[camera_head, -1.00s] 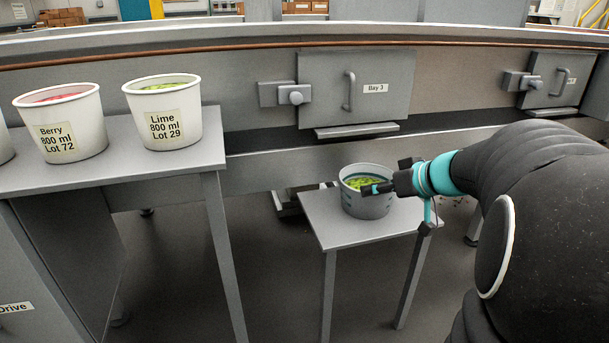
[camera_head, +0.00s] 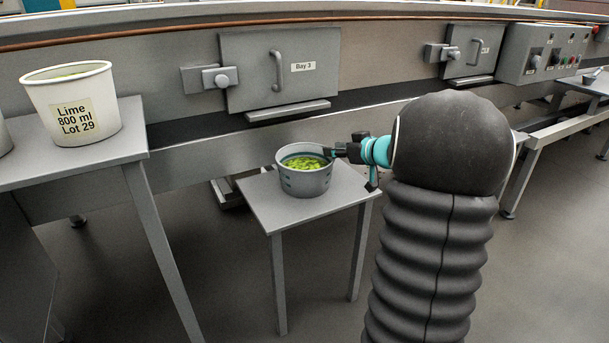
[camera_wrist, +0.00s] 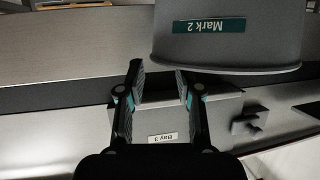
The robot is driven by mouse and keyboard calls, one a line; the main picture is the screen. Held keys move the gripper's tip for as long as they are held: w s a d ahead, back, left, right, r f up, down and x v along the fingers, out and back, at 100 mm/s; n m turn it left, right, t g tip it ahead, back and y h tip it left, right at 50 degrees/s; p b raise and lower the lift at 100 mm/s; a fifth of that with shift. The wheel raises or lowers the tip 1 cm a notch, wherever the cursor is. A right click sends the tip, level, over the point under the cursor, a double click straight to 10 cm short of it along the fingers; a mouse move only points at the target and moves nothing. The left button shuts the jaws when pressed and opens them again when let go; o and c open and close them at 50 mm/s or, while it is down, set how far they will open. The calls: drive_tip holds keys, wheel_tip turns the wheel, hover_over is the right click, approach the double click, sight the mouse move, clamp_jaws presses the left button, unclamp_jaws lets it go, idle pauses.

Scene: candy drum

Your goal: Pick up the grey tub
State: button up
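The grey tub (camera_head: 305,183) stands upright on a small grey table (camera_head: 262,205) and holds green candies. In the wrist view the tub (camera_wrist: 225,55) fills the upper right, its teal "Mark 2" label upside down. My gripper (camera_head: 333,152) is at the tub's right rim in the head view. In the wrist view my gripper (camera_wrist: 158,78) has its two fingers apart with nothing between them. The tub lies beyond the fingertips, mostly to the right; whether the right fingertip touches it I cannot tell.
A white Lime tub (camera_head: 75,105) stands on a higher table (camera_head: 120,148) at the left. Behind is a long grey machine with a Bay 3 hatch (camera_head: 303,90). A control box (camera_head: 545,55) is at the right. The floor right of the small table is open.

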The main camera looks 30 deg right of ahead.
drive_tip(key=shift+x, duration=2.9)
clamp_jaws()
drive_tip(key=shift+r, duration=0.1)
